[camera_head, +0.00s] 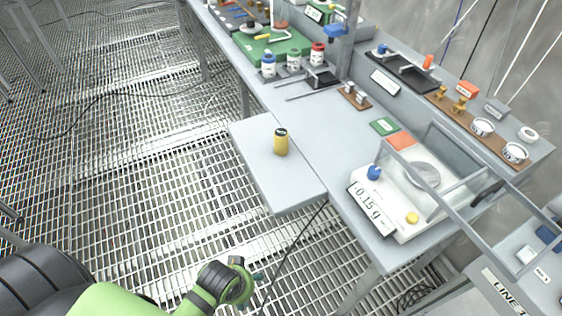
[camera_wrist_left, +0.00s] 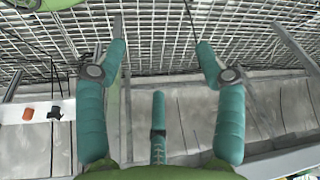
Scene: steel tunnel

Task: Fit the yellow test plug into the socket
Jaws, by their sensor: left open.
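The yellow test plug (camera_head: 281,144) is a short yellow cylinder with a dark top. It stands upright on a light grey side shelf (camera_head: 262,178) that juts from the bench. I cannot pick out the socket for sure in either view. My left gripper (camera_head: 258,277) is low over the grating, below and apart from the shelf, and mostly hidden behind its own wrist. In the left wrist view its teal fingers (camera_wrist_left: 161,50) are spread wide with nothing between them. My right gripper is in neither view.
A scale (camera_head: 400,215) with a clear-sided frame stands on the bench right of the shelf. Bottles (camera_head: 268,65) and a green mat (camera_head: 270,46) are farther back. A brown strip (camera_head: 478,121) holds brass pieces and white cups. The shelf around the plug is clear.

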